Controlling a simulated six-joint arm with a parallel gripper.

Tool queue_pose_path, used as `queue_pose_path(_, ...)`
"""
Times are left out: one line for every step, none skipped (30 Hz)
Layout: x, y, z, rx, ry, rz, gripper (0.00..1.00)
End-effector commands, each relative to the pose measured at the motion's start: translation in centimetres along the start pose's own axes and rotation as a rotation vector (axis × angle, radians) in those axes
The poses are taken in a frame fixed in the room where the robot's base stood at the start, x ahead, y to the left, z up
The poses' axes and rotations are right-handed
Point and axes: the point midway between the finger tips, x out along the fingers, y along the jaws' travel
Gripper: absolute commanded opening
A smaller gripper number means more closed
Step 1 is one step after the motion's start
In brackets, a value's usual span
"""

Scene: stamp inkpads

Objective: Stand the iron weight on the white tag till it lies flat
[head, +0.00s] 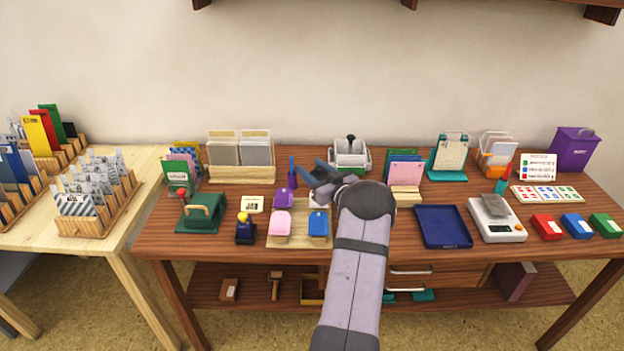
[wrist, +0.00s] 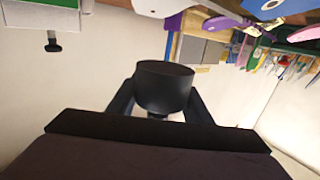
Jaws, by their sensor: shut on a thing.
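My gripper (head: 316,176) is above the middle of the table, over the back of the stamp board. In the wrist view its two dark fingers are shut on the iron weight (wrist: 165,86), a black round cylinder. The weight is held in the air, clear of any surface. In the head view I cannot make the weight out at the gripper.
A purple pen stand (head: 292,170) is close by. A blue tray (head: 443,227) and scale (head: 497,218) are right.

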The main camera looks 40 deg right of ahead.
Motion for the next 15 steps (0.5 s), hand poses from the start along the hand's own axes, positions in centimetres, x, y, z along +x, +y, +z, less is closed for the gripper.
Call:
queue_pose_path(0.1, 0.1, -0.2, -0.003, 0.008, 0.0, 0.0)
queue_pose_path(0.1, 0.1, 0.0, -0.002, 0.007, 0.0, 0.0)
queue_pose_path(0.1, 0.0, 0.4, -0.001, 0.006, 0.0, 0.0)
queue_pose_path(0.1, 0.0, 0.7, -0.001, 0.006, 0.0, 0.0)
queue_pose_path(0.1, 0.0, 1.0, -0.001, 0.005, 0.0, 0.0)
queue_pose_path(0.1, 0.1, 1.5, -0.002, 0.005, 0.0, 0.0)
queue_pose_path(0.1, 0.1, 1.8, -0.002, 0.005, 0.0, 0.0)
queue_pose_path(0.2, 0.1, 2.1, -0.001, 0.005, 0.0, 0.0)
queue_pose_path(0.2, 0.1, 2.5, -0.001, 0.005, 0.0, 0.0)
queue_pose_path(0.2, 0.0, 2.8, -0.001, 0.006, 0.0, 0.0)
queue_pose_path(0.2, 0.1, 2.9, -0.002, 0.006, 0.0, 0.0)
queue_pose_path(0.2, 0.1, 3.1, -0.003, 0.008, 0.0, 0.0)
queue_pose_path(0.2, 0.1, 3.1, -0.004, 0.008, 0.0, 0.0)
queue_pose_path(0.2, 0.1, 3.2, -0.004, 0.008, 0.0, 0.0)
queue_pose_path(0.2, 0.1, 3.2, -0.004, 0.009, 0.0, 0.0)
